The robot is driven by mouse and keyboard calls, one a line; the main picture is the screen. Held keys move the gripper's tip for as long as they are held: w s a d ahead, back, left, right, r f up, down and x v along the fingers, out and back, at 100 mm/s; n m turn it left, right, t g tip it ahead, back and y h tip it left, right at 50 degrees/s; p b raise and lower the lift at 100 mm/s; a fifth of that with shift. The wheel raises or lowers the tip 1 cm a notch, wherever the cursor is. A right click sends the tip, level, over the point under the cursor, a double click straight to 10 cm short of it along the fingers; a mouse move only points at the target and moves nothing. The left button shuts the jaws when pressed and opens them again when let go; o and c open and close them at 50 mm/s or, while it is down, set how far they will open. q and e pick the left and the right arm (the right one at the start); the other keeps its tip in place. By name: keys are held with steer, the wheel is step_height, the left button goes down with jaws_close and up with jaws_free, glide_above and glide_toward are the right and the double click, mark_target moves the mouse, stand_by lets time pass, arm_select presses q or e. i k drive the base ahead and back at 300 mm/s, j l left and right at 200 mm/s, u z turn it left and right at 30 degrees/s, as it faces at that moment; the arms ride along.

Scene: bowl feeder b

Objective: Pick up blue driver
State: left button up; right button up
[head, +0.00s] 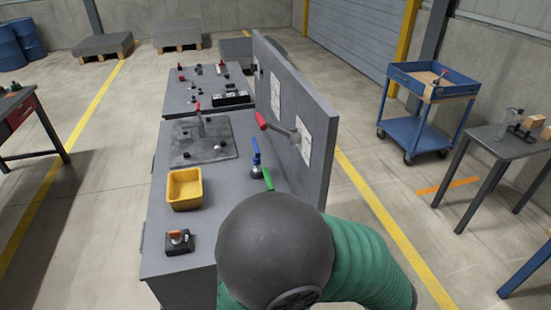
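The blue driver (256,152) appears as a small blue-handled tool on the right side of the grey bench (222,175), close to the upright panel. A green-handled tool (267,179) is just in front of it, close to or touching its lower end; I cannot tell which. Neither of my grippers can be made out in the head view.
A large dark round part with a green ribbed sleeve, perhaps mine, hides the bench's near right. A yellow bin (184,204) and an orange-topped switch box (178,239) stand left. The grey panel (297,120) with a red-handled lever (262,121) bounds the right side.

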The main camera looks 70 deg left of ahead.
mark_target(257, 159)
steer(key=i+u, duration=0.25)
steer(key=u, duration=0.15)
steer(key=i+l+u, duration=0.1)
steer(key=u, duration=0.3)
steer(key=i+l+u, duration=0.2)
steer(key=u, duration=0.2)
steer(key=i+l+u, duration=0.2)
steer(key=u, duration=0.2)
steer(key=i+l, duration=0.05)
steer(key=i, duration=0.05)
